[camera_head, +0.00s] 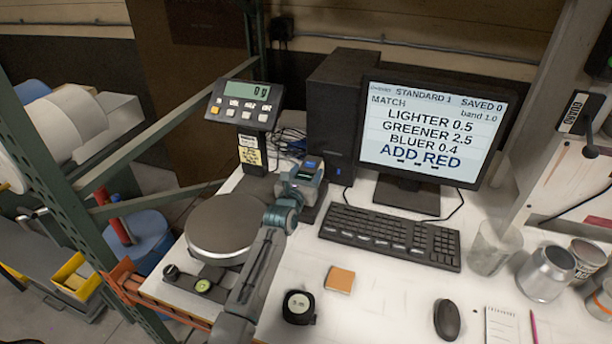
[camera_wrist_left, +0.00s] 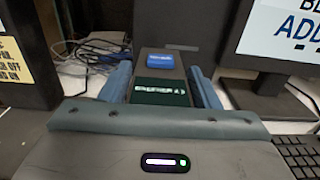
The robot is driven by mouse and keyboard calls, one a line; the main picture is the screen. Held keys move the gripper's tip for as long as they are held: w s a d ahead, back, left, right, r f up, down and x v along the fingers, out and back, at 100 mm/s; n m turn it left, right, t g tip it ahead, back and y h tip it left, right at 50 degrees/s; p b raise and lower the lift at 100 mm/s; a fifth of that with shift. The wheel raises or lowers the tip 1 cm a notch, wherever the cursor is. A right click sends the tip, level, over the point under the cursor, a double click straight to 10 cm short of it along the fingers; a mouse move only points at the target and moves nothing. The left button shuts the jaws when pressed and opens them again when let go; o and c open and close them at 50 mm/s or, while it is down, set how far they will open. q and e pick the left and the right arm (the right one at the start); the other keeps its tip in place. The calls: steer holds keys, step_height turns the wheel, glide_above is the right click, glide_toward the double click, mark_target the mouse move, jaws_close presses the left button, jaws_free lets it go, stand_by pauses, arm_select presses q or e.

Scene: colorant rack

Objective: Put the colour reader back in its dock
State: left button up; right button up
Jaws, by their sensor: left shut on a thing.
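The colour reader (camera_wrist_left: 160,92) is a dark grey block with a blue button and a small dark green screen. My left gripper (camera_wrist_left: 164,90) is shut on it, one blue-grey finger along each side. In the head view the gripper (camera_head: 300,183) and the reader's top (camera_head: 308,168) are just right of the scale, in front of the black computer tower. A dark grey piece (camera_head: 314,207) shows just below the gripper; it may be the dock, but the gripper and reader hide most of it. I cannot tell whether the reader touches it. My right gripper is not in view.
A scale with a round pan (camera_head: 228,226) and raised display (camera_head: 246,103) stands left. The monitor (camera_head: 436,130) reads "ADD RED"; a keyboard (camera_head: 390,237) lies before it. An orange square (camera_head: 340,279), round black item (camera_head: 298,307), mouse (camera_head: 447,319) and cups (camera_head: 495,247) occupy the desk.

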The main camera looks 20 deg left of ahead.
arm_select(q)
steer(key=shift+f, duration=0.1)
stand_by(0.3)
steer(key=shift+f, duration=0.3)
steer(key=o, duration=1.6)
steer(key=shift+s, duration=0.1)
steer(key=shift+r, duration=0.1)
steer(key=s, duration=0.8)
steer(key=s+r, duration=0.1)
steer(key=s, duration=0.3)
steer(key=shift+a, duration=0.2)
